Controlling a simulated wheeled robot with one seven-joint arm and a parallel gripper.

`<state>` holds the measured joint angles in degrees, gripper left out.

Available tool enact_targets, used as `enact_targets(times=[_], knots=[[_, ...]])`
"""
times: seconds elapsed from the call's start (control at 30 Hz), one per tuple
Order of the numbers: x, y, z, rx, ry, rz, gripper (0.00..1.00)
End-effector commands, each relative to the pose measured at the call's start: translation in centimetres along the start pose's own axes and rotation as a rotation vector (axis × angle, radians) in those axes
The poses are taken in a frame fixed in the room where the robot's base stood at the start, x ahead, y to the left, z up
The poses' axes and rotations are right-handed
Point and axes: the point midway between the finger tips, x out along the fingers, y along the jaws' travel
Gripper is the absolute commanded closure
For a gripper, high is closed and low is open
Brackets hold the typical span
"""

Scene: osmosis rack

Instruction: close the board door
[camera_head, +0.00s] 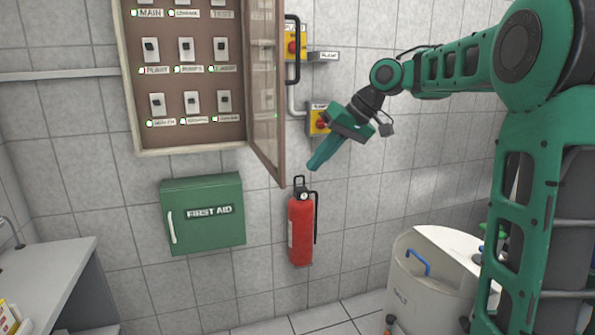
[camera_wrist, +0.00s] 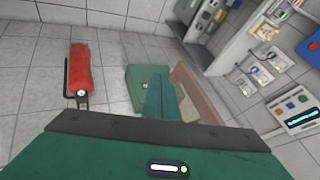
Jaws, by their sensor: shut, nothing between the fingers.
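The switch board (camera_head: 190,95) is on the tiled wall at the upper left in the head view, with rows of labelled switches. My gripper (camera_head: 313,166) is shut and empty. It is to the right of the door's lower corner and appears apart from it. In the wrist view the gripper (camera_wrist: 162,95) points toward the wall, beside a brownish frame edge (camera_wrist: 197,95) that looks like the door's.
A green first aid box (camera_head: 203,214) hangs below the board. A red fire extinguisher (camera_head: 301,230) hangs to its right. Yellow boxes with red knobs (camera_head: 318,120) are on the wall behind the door. A grey counter (camera_head: 40,275) is at left; a white container (camera_head: 430,280) stands at lower right.

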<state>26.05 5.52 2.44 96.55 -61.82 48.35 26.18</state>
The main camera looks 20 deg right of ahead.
Motion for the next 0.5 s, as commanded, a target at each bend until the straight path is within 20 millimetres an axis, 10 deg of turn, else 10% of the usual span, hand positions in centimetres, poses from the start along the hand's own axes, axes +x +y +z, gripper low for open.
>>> enact_targets(times=[0.5], knots=[[4.3,-3.5,0.0,-0.001,-0.001,0.000,1.00]])
